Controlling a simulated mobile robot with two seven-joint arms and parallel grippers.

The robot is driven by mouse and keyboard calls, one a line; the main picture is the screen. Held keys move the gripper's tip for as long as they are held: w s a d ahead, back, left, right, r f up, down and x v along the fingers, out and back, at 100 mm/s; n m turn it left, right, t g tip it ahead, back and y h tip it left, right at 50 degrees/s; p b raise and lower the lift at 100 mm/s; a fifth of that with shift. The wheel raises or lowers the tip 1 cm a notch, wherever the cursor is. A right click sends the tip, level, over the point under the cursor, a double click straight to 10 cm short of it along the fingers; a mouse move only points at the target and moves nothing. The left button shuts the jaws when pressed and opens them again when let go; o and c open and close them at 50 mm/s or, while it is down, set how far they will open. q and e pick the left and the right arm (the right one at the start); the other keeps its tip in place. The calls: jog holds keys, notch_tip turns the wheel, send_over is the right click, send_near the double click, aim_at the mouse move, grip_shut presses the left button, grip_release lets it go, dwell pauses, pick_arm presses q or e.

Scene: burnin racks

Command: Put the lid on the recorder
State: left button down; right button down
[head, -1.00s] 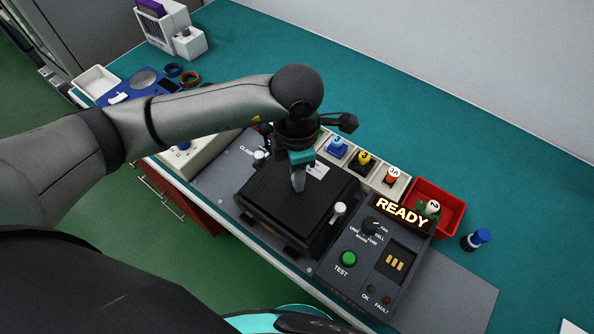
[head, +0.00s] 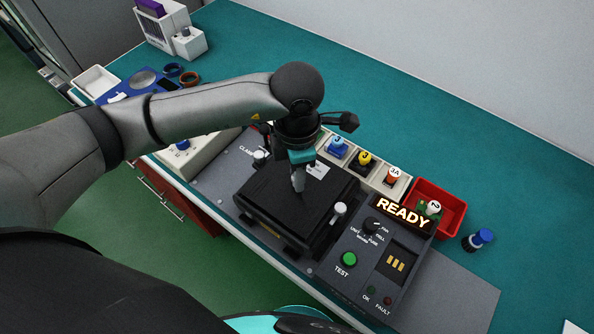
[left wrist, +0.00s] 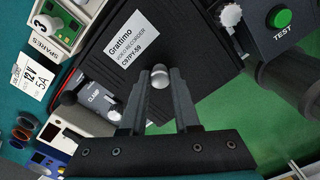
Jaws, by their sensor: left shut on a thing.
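The black lid (head: 282,200) with a white video recorder label (left wrist: 132,52) lies over the recorder's place on the grey fixture plate. In the head view it looks about flat. My left gripper (head: 298,186) points down at the lid. In the left wrist view, the left gripper (left wrist: 160,80) is shut on a round silver knob (left wrist: 160,75) of the lid. The recorder body is mostly hidden beneath the lid, and I cannot tell if the lid is fully seated. My right gripper is not in view.
Clamp knobs (head: 339,208) flank the lid. A test panel (head: 365,262) reading READY stands at its right. Behind is a row of numbered coloured parts (head: 363,158). A red bin (head: 458,200) and a blue-capped bottle (head: 478,240) stand right.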

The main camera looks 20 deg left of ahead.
pick_arm(q)
jog(key=shift+f+b, duration=0.5)
jog(key=shift+b, duration=0.25)
dwell(0.8)
dwell(0.4)
jog(key=c, duration=0.6)
grip_release()
jog(key=shift+o, duration=0.2)
jog(key=shift+r+p, duration=1.75)
jog(key=shift+r, duration=0.8)
jog(key=shift+r+p, duration=1.2)
jog(key=shift+r, duration=0.8)
jog(key=shift+s+f, duration=0.1)
